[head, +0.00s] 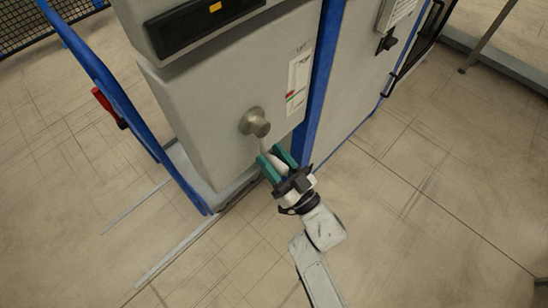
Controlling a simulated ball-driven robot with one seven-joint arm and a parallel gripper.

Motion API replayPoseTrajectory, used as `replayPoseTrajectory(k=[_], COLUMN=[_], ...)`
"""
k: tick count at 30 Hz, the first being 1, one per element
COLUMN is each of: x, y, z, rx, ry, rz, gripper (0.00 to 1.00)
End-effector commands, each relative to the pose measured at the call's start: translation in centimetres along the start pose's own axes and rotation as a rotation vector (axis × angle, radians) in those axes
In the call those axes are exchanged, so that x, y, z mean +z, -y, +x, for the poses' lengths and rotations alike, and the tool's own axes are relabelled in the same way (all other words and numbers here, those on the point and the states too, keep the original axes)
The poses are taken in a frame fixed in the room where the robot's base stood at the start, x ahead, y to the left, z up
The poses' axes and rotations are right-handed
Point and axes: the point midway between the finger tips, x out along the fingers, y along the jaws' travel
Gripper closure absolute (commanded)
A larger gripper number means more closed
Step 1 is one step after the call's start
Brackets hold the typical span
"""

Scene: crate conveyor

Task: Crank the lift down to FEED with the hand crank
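The hand crank (256,122) sticks out of the front of a grey lift housing (215,130) in the head view. Its round metal hub shows, and a pale arm runs down from it toward my gripper. My gripper (276,160) has teal fingers on both sides of the crank's pale handle and appears shut on it, below and right of the hub. The fingers hide part of the handle. A narrow white level label (298,78) with small green and red marks is on the housing, above right of the crank. Its lettering is too small to read.
A blue post (322,80) stands just right of the housing, beside a grey cabinet with a black knob (387,42). A blue rail (110,90) with a red part slopes at left. Tiled floor (420,210) is clear at lower right.

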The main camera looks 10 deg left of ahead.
Motion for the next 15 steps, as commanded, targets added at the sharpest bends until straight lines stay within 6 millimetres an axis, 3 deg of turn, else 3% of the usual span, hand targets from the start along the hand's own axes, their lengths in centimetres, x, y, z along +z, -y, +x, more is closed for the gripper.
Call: replayPoseTrajectory(k=[13, 15], x=[0.0, 0.01], y=[-0.02, -0.02], z=[-0.03, -0.04], rx=[0.001, 0.001], ry=[0.0, 0.0], rz=[0.0, -0.001], gripper=[0.98, 1.0])
